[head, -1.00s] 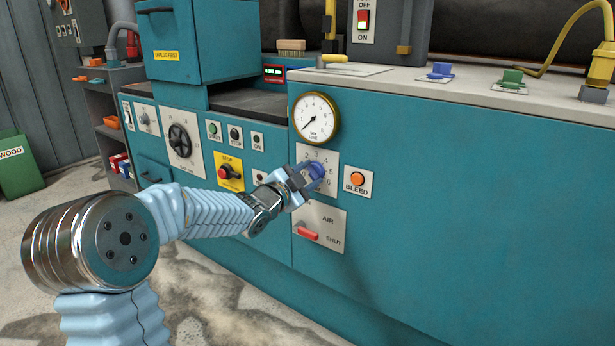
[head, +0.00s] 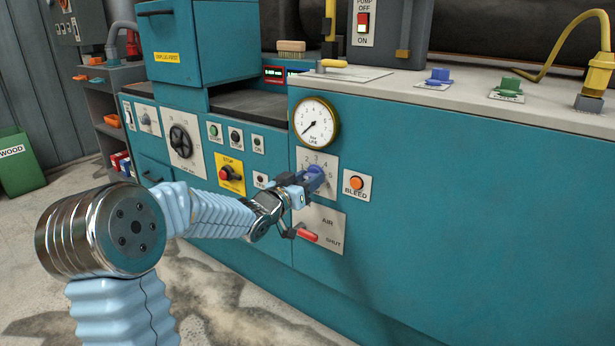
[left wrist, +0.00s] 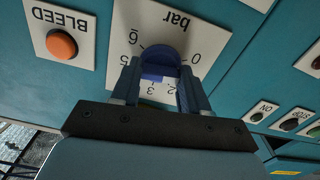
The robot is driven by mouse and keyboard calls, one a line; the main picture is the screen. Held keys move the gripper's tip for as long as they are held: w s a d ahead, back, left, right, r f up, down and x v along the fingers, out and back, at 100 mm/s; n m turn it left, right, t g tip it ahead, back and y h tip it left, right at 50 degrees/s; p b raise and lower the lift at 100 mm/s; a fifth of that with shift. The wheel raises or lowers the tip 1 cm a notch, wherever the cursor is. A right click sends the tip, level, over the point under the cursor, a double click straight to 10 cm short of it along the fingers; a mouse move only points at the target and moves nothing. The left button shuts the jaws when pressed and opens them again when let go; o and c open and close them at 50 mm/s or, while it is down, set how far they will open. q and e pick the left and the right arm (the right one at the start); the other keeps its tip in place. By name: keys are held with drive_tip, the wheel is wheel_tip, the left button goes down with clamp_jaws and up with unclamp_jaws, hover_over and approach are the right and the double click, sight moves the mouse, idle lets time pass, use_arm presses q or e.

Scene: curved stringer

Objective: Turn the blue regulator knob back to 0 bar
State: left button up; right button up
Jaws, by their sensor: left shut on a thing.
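The blue regulator knob (head: 314,178) sits on a white dial plate (head: 327,161) on the teal cabinet front. In the left wrist view the knob (left wrist: 160,62) is between the two fingers, and the plate (left wrist: 200,32) shows "bar" and scale numbers upside down. My left gripper (head: 308,182) is shut on the knob. The gripper (left wrist: 160,85) hides part of the scale, and I cannot tell where the knob points. The round gauge (head: 315,121) above has its needle toward the lower left. My right gripper is not in view.
The orange BLEED button (head: 356,184) is close right of the knob. The red AIR lever (head: 308,236) is just below the gripper. A yellow-backed stop button (head: 229,173) lies left. The cabinet front to the right is bare.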

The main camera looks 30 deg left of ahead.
use_arm(q)
drive_tip(key=shift+f+n+p, duration=0.15)
drive_tip(key=shift+n+p, duration=0.55)
drive_tip(key=shift+n, duration=1.5)
drive_tip(key=o, duration=1.1)
drive_tip(key=shift+c, duration=0.2)
drive_tip(key=s+a, duration=0.1)
drive_tip(key=s, duration=1.2)
drive_tip(key=shift+s, duration=0.4)
